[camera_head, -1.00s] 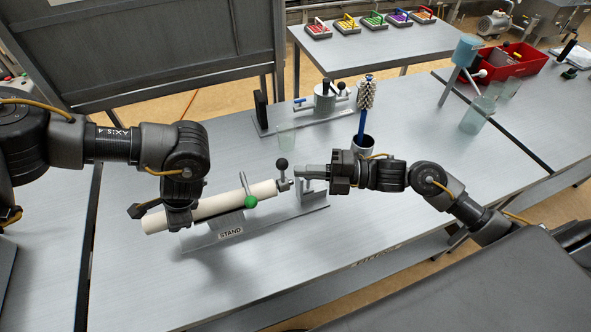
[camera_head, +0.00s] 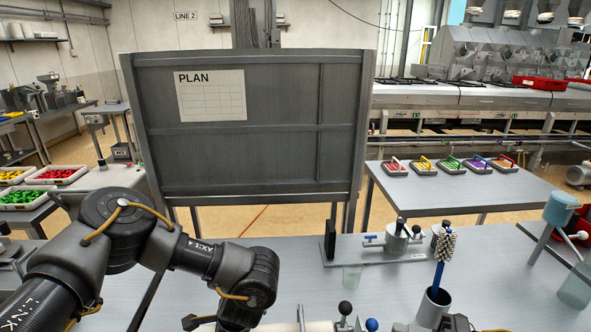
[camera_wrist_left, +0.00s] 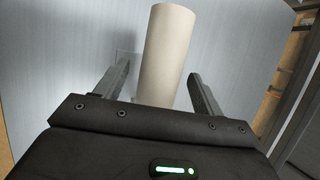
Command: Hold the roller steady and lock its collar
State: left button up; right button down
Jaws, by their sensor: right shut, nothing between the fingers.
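The pale roller shows in the left wrist view (camera_wrist_left: 165,50) between the fingers of my left gripper (camera_wrist_left: 159,66). Those fingers are apart, with a visible gap on the roller's left side; contact on the right is unclear. In the head view only a sliver of the roller (camera_head: 312,327) shows at the bottom edge. Beside it stand a black ball knob (camera_head: 345,308) and a blue ball knob (camera_head: 372,324). The collar cannot be made out clearly. My right gripper (camera_head: 400,327) is shut and empty at the bottom edge, right of the knobs, mostly cut off.
A cup (camera_head: 434,309) holding a blue-handled brush (camera_head: 443,260) stands close to my right gripper. A grey board (camera_head: 250,140) with a PLAN sheet rises behind the table.

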pick_arm(q)
jog(key=shift+r, duration=0.1)
jog(key=v, duration=1.1)
jog(key=shift+s+d+r, duration=0.15)
jog(key=shift+r, duration=0.2)
